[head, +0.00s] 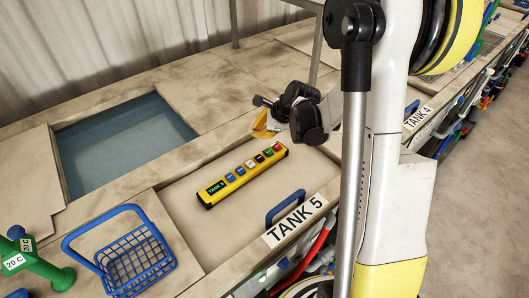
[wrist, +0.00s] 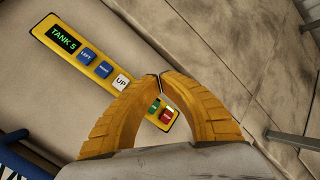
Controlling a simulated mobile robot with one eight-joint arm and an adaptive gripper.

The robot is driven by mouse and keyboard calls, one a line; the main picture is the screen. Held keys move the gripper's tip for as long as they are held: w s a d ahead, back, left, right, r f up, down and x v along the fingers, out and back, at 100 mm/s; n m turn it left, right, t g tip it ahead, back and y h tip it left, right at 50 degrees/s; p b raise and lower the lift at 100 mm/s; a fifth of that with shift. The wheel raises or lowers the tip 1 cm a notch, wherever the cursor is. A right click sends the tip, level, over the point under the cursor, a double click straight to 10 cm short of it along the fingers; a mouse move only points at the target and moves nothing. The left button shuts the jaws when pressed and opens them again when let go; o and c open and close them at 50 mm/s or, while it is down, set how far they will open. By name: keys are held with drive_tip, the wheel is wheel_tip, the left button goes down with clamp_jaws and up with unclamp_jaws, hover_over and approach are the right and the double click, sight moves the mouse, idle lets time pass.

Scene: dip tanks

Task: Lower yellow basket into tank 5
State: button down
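The yellow control box (head: 243,175) lies on a beige panel (head: 215,235) by the TANK 5 label (head: 294,219). Its display reads TANK 5, with a row of buttons. In the wrist view the box (wrist: 72,48) shows LEFT, UP, a green and a red button; another blue button's word is hard to read. My gripper (wrist: 159,75) has its two yellow fingers brought together at the tips, with nothing seen between them. They hide the part of the box between UP and green. In the head view my gripper (head: 262,126) is just beyond the box. No yellow basket shows.
An open tank with bluish liquid (head: 120,140) is at the left. A blue handle (head: 284,207) is near the TANK 5 label. Metal posts (head: 234,25) stand behind.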

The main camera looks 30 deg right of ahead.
sight(258, 155)
wheel_tip(258, 155, down, 8)
drive_tip(key=b, duration=0.5)
drive_tip(key=shift+a+b, duration=0.1)
drive_tip(key=shift+b, duration=0.3)
drive_tip(key=shift+f+b, duration=0.35)
drive_tip(key=shift+f, duration=0.1)
drive_tip(key=shift+f, duration=0.1)
idle(0.8)
drive_tip(key=shift+f+b, duration=0.25)
drive_tip(key=shift+b, duration=0.3)
